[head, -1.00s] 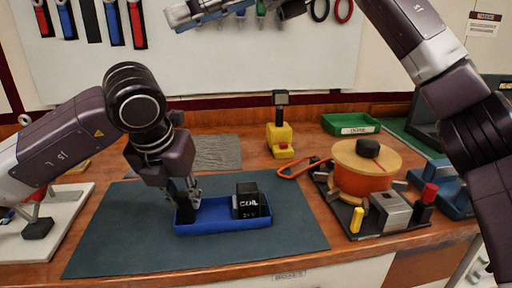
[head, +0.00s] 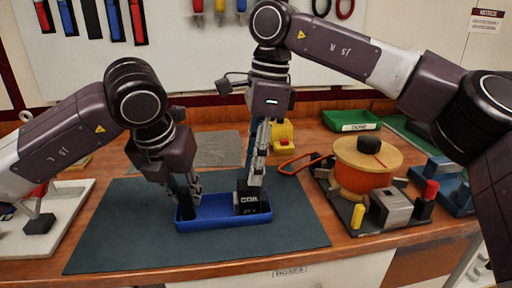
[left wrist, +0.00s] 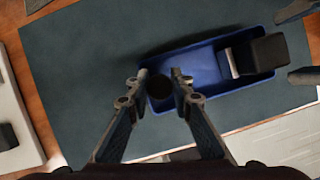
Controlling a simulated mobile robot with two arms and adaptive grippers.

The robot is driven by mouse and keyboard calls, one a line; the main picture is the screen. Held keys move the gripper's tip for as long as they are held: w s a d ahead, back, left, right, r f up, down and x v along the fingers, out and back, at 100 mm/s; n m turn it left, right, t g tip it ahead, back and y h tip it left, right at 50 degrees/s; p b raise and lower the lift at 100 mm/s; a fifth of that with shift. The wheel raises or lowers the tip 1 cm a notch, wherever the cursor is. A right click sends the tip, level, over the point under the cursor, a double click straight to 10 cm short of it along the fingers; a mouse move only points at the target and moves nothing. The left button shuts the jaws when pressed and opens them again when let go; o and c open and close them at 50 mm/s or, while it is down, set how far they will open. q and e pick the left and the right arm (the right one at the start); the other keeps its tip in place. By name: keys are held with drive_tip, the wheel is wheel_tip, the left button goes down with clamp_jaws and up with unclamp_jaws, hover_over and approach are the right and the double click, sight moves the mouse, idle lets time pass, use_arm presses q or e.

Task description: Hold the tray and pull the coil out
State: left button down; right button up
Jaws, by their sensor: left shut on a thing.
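The blue tray (head: 222,220) lies on the dark mat; it also shows in the left wrist view (left wrist: 205,68). The black coil block (head: 252,203), lettered "COIL", sits upright in the tray's right end; the left wrist view shows its dark top (left wrist: 262,55). My left gripper (head: 190,194) is shut at the tray's left end, its fingertips (left wrist: 160,76) at a dark round part there. My right gripper (head: 256,178) points down over the coil, fingers apart. In the left wrist view its fingers stand at the right edge, clear of the coil.
To the right, an orange round device (head: 362,180) stands on a dark board beside a grey block (head: 392,207). A yellow tool (head: 283,133) and a green bin (head: 351,121) stand behind. A white board (head: 55,220) lies at left. The mat (head: 120,235) is otherwise clear.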

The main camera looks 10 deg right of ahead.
sight(248, 192)
drive_tip(key=f, duration=0.5)
drive_tip(key=a+f, duration=0.1)
drive_tip(key=f, duration=0.1)
drive_tip(key=shift+f, duration=0.25)
clamp_jaws()
drive_tip(key=shift+a+r, duration=0.1)
drive_tip(key=shift+r, duration=0.05)
drive_tip(key=shift+w+r, duration=0.1)
drive_tip(key=shift+r, duration=2.3)
drive_tip(key=shift+r, duration=1.85)
drive_tip(key=shift+r, duration=0.15)
